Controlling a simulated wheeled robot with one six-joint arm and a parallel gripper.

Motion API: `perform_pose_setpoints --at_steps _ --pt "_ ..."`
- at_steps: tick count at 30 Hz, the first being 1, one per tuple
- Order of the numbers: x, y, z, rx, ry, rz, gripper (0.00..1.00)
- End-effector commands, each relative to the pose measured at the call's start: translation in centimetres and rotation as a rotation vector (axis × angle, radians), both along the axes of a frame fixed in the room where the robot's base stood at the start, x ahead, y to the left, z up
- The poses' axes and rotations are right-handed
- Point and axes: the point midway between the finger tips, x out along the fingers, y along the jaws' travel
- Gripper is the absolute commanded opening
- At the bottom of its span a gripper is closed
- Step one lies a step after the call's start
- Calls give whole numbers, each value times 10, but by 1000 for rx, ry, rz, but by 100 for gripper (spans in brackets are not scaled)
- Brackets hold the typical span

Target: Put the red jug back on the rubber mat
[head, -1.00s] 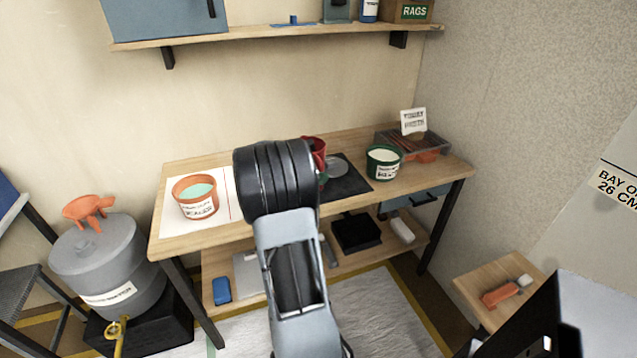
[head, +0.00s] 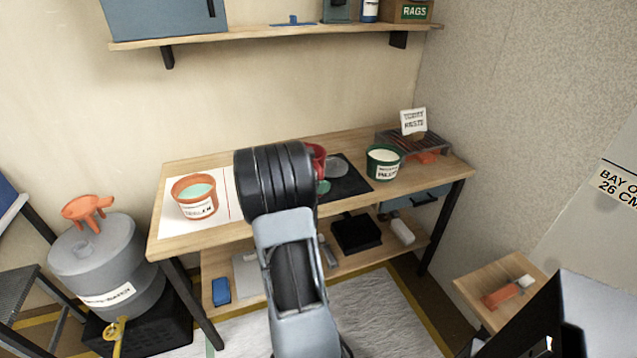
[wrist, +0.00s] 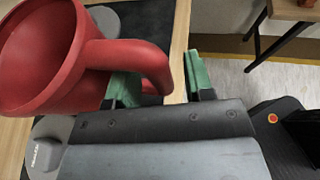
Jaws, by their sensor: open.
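The red jug (head: 319,160) shows at the back of the workbench, partly hidden behind my arm. In the wrist view the jug (wrist: 40,55) fills the upper left, its handle reaching right over one green fingertip. My gripper (wrist: 162,85) is open; one finger is at the handle and the other stands apart to its right. A green fingertip also shows in the head view. The black rubber mat (head: 352,183) lies on the bench beside and below the jug. I cannot tell whether the jug's base touches the mat.
A grey disc (head: 338,168) lies on the mat. A green tub (head: 383,163) stands to the right, with a wire tray (head: 425,143) beyond. An orange tub (head: 196,197) stands on white paper at the left. A shelf (head: 280,34) hangs above.

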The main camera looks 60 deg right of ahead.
Motion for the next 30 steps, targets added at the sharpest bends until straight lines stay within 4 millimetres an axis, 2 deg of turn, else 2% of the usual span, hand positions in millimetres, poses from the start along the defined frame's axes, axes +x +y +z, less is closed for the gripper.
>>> perform_pose_setpoints --at_steps 5,7,21,30 --pt "0 0 6 0 -1 0 48" --pt "4 6 7 0 0 3 48" --pt "36 78 41 0 -1 3 48" --pt "46 99 50 0 0 0 48"
